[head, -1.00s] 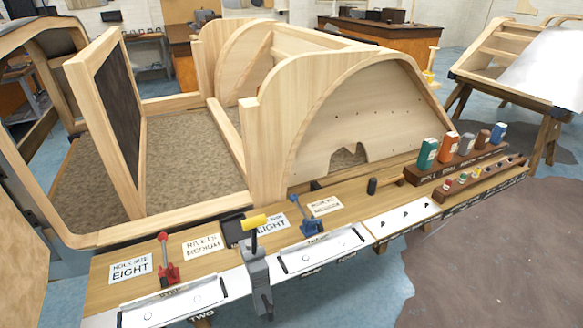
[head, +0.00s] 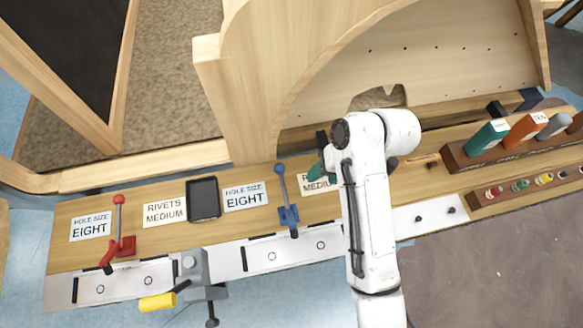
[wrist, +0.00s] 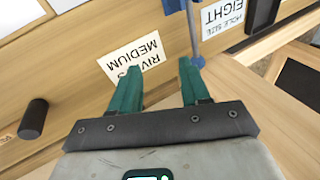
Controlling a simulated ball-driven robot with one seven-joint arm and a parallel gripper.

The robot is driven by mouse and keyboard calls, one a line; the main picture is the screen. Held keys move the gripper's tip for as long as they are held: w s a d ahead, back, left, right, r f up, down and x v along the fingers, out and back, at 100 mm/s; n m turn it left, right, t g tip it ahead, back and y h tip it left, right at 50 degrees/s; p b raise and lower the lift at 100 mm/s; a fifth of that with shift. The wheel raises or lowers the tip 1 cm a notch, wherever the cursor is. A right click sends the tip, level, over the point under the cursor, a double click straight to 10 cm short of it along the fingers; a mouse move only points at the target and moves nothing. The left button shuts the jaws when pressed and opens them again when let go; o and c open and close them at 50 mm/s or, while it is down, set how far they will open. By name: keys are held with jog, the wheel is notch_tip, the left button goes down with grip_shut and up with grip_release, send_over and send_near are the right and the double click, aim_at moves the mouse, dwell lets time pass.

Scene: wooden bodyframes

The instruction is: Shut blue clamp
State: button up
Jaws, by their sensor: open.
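The blue clamp (head: 289,215) is fixed at the front edge of the wooden bench. Its lever stands up from the base and ends in a blue ball (head: 279,169). My gripper (head: 316,172) is just right of the lever in the head view, partly hidden by my white arm. In the wrist view my gripper's green fingers (wrist: 158,76) are apart with nothing between them. The clamp's lever (wrist: 194,35) and its ball are beside the right fingertip there, outside the gap; I cannot tell if they touch. The blue base is partly cut off at the top.
A red clamp (head: 123,245) stands to the left, and a grey clamp with a yellow handle (head: 157,302) is at the front edge. A black tray (head: 203,199) lies between paper labels. The wooden bodyframe (head: 250,90) rises behind.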

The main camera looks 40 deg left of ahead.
jog(key=n+g+h, duration=0.1)
jog(key=n, duration=0.1)
send_near(282, 176)
jog(key=x, duration=0.8)
jog(key=shift+a+f, duration=0.1)
jog(key=shift+f, duration=0.15)
jog(key=shift+c, duration=0.4)
grip_shut()
jog(key=shift+r, duration=0.1)
